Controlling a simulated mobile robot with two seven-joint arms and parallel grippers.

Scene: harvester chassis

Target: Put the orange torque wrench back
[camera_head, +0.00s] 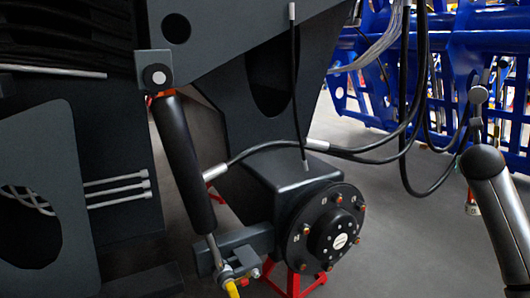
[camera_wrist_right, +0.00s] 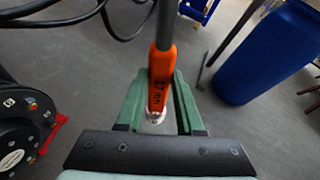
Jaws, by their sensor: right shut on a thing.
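The orange torque wrench (camera_wrist_right: 159,82) shows in the right wrist view, with dark markings on its orange handle and a grey shaft running up out of the picture. My right gripper (camera_wrist_right: 163,75) has its green fingers on either side of the handle and is shut on it. The handle's pale lower end shows between the fingers, near the gripper's dark body. The wrench's upper end is out of this view. In the head view I cannot clearly make out the wrench or my right gripper. My left gripper is in neither view.
The dark wheel hub (camera_head: 326,228) with several bolts stands on a red support (camera_head: 291,284); the hub also shows in the wrist view (camera_wrist_right: 17,132). A black cylinder (camera_head: 182,160) and hanging hoses (camera_head: 403,95) are nearby. A blue bin (camera_wrist_right: 264,55) stands on the grey floor.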

